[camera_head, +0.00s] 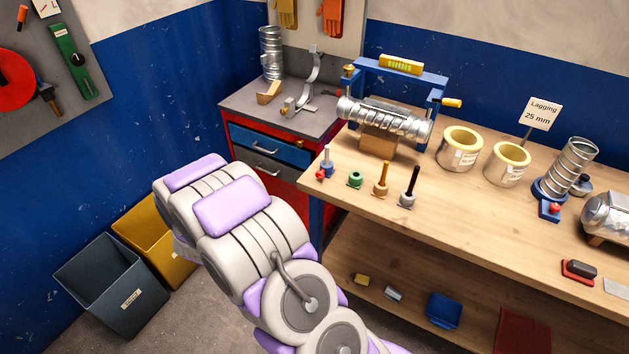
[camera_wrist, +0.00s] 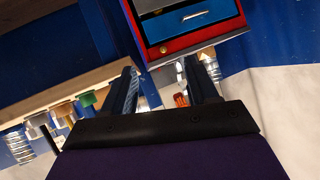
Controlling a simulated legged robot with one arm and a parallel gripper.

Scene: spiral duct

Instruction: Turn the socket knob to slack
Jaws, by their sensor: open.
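A silvery spiral duct (camera_head: 570,165) stands tilted in a blue socket (camera_head: 543,190) on the right part of the workbench. A small red knob (camera_head: 555,208) sits on a blue block at the socket's front. Its exact setting is too small to read. My gripper (camera_wrist: 163,88) is open and empty in the wrist view, its two dark fingers apart. It touches neither the knob nor the socket. In the head view my arm is folded left of the bench, and the gripper itself does not show.
The wooden workbench (camera_head: 470,215) carries a clamped duct (camera_head: 385,118), two yellow-lined lagging rings (camera_head: 460,148) and several small tools along its left front. A red tool cabinet (camera_head: 282,180) stands behind left. Yellow (camera_head: 150,240) and grey (camera_head: 110,285) bins stand on the floor at left.

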